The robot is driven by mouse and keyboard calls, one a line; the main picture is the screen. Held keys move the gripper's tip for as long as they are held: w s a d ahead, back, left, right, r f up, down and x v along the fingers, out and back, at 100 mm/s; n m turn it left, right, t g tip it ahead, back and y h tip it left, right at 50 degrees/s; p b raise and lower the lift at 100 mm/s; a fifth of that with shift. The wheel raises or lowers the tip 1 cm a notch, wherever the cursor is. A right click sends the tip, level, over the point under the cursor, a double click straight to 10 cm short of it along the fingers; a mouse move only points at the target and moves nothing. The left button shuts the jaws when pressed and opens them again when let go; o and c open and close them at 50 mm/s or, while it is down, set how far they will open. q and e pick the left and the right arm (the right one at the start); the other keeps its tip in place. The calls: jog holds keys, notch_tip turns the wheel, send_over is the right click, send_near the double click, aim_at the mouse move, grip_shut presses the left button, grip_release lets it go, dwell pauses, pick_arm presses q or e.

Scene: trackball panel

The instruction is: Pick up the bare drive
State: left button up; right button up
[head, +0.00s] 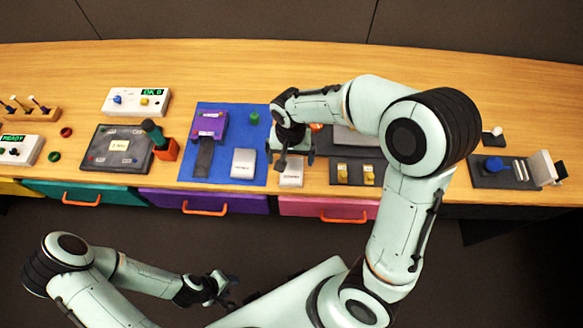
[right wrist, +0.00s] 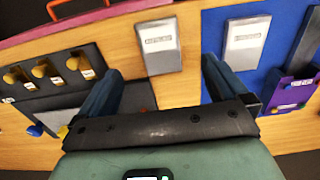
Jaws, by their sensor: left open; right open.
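Two flat silver drive-like boxes with small labels, too small to read surely, lie on the bench. One box (head: 291,173) is on bare wood just right of the blue mat; the other box (head: 243,163) is on the mat. My right gripper (head: 290,158) is open and empty, pointing down over the bench by the box on wood. In the right wrist view this box (right wrist: 158,48) shows beyond and between the open fingers (right wrist: 160,70), and the mat's box (right wrist: 246,38) is beyond the right finger. My left gripper (head: 222,288) is open and empty, low in front of the bench.
The blue mat (head: 228,118) also carries a purple device (head: 208,124) and a green knob (head: 254,118). A dark panel with yellow parts (head: 353,173) stands right of the right gripper. Drawers with orange handles (head: 205,208) run along the bench front. The bench's back strip is clear.

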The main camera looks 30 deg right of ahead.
send_over(291, 175)
notch_tip(291, 175, down, 5)
jog(key=shift+r, duration=0.1)
notch_tip(291, 175, down, 5)
jog(key=shift+f, duration=0.1)
jog(key=shift+s, duration=0.1)
jog(key=c, duration=0.9)
